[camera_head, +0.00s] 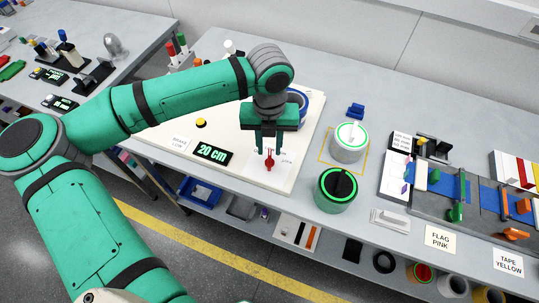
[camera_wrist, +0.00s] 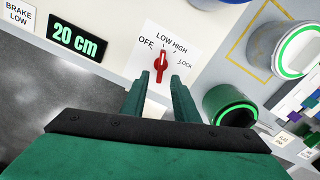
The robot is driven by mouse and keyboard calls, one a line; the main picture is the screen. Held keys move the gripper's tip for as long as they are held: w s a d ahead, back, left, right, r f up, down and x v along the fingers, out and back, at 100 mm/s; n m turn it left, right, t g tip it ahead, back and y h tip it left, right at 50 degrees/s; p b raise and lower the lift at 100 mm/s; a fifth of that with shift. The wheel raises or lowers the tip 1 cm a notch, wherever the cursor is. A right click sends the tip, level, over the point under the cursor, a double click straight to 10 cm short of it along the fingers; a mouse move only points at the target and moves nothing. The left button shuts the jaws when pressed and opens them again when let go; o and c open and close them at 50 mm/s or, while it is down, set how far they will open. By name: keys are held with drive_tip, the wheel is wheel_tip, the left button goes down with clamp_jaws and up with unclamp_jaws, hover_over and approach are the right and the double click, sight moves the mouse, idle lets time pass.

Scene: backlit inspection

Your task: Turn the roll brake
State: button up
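The roll brake is a red knob (camera_wrist: 161,63) on a white dial plate (camera_wrist: 172,48) marked OFF, LOW, HIGH and LOCK. Its upper end points up toward LOW, close to OFF; the exact setting is hard to tell. The knob also shows in the head view (camera_head: 269,162). A card (camera_head: 180,143) reading BRAKE LOW lies on the cream board; it also shows in the wrist view (camera_wrist: 20,13). My gripper (camera_wrist: 160,88) is open and empty, pointing down over the dial. Its fingers are apart, with the knob beyond the gap between the tips.
A black display (camera_head: 212,153) reads 20 cm in green. A blue-rimmed roll (camera_head: 302,96) is partly hidden by my gripper. A green-lit white drum (camera_head: 348,146) and a green drum (camera_head: 334,194) stand right of the board. Trays and colored parts lie farther right.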

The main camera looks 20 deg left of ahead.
sight(269, 159)
drive_tip(key=shift+f, duration=2.75)
clamp_jaws()
